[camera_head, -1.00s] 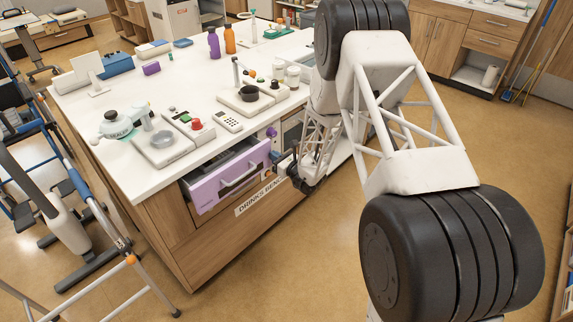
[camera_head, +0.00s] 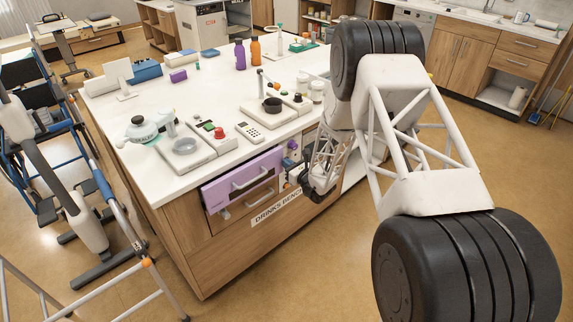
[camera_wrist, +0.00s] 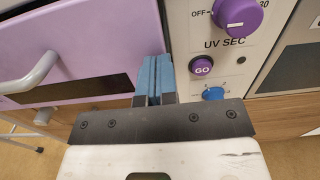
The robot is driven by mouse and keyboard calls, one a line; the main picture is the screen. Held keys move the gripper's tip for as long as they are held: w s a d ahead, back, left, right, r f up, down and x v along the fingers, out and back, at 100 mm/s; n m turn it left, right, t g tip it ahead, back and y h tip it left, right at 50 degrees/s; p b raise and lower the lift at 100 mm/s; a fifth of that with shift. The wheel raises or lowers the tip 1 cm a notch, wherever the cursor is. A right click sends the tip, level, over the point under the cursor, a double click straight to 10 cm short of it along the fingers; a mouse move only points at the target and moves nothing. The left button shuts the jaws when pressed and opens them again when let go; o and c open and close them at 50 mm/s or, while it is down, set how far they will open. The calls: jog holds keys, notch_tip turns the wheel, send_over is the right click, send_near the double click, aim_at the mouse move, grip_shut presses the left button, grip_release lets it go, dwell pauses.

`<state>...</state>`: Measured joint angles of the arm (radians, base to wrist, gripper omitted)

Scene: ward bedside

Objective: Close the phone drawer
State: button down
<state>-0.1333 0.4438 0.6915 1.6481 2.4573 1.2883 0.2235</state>
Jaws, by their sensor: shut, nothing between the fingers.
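In the wrist view the purple front (camera_wrist: 85,45) fills the upper left. My gripper (camera_wrist: 153,78) is shut and empty, its blue fingertips at the right end of the purple front. Whether they touch it is unclear. In the head view my arm hides most of the gripper.
A control panel with purple knob (camera_wrist: 237,14) and GO button (camera_wrist: 202,66) lies just right of my fingers. A wooden drawer (camera_head: 245,205) is below the purple one. The bench top (camera_head: 215,90) holds appliances and bottles. A walking frame (camera_head: 120,220) stands left. Floor in front is open.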

aim_at(278, 162)
jog(key=v, duration=1.3)
jog(key=shift+s+d, duration=0.15)
jog(key=shift+d, duration=0.05)
jog(key=shift+s+a+r, duration=0.1)
jog(key=shift+s+a+r, duration=0.15)
jog(key=shift+s+a, duration=0.45)
jog(key=shift+s, duration=0.1)
jog(key=shift+w+a, duration=0.1)
dwell(0.3)
jog(key=x, duration=1.3)
jog(key=shift+w+a, duration=0.25)
jog(key=shift+a, duration=0.05)
jog(key=x, duration=0.3)
jog(key=shift+w+a, duration=0.55)
jog(key=shift+w, duration=0.05)
